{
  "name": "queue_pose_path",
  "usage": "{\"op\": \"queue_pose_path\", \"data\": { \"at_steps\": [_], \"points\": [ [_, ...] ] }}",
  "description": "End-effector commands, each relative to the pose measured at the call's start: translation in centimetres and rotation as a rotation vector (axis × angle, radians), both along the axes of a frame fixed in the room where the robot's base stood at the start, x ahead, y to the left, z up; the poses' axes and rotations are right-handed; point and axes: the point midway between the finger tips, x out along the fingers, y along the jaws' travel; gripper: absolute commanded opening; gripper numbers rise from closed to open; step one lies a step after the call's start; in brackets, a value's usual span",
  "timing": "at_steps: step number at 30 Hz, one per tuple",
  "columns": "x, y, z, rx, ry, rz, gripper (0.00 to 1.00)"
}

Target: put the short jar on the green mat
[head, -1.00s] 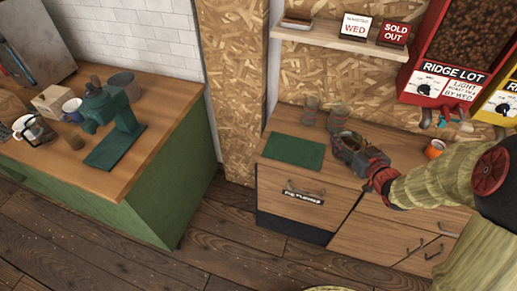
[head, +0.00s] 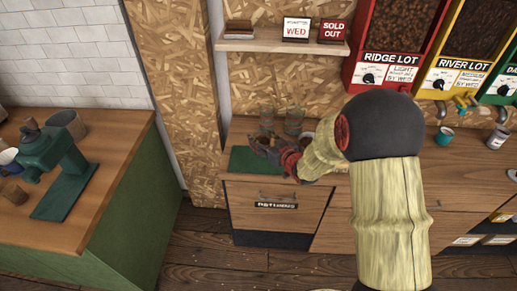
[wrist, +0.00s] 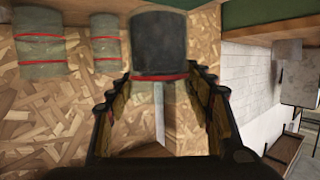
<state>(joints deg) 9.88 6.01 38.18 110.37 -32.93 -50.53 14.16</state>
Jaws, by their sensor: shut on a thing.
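My gripper (head: 264,146) is shut on the short jar (wrist: 158,42), which looks dark with a red band near one end. The jar sits between the fingers in the wrist view and is hard to make out in the head view. My gripper is over the green mat (head: 250,160) on the counter. I cannot tell whether the jar touches the mat.
Two clear jars with red bands, one (head: 267,118) and another (head: 293,121), stand behind my gripper near the wall. A shelf (head: 280,47) hangs above. A teal mug (head: 445,135) and a grey tumbler (head: 497,138) stand far right.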

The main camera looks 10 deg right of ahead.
Motion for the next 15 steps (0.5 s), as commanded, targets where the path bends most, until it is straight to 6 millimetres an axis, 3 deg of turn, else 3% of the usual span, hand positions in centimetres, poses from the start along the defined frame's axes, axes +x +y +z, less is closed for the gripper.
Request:
{"op": "queue_pose_path", "data": {
  "at_steps": [8, 15],
  "points": [
    [1.2, 0.8, -1.6, 0.001, -0.002, 0.000, 0.15],
    [1.5, 1.0, -5.0, 0.001, 0.001, 0.000, 0.15]
  ]
}}
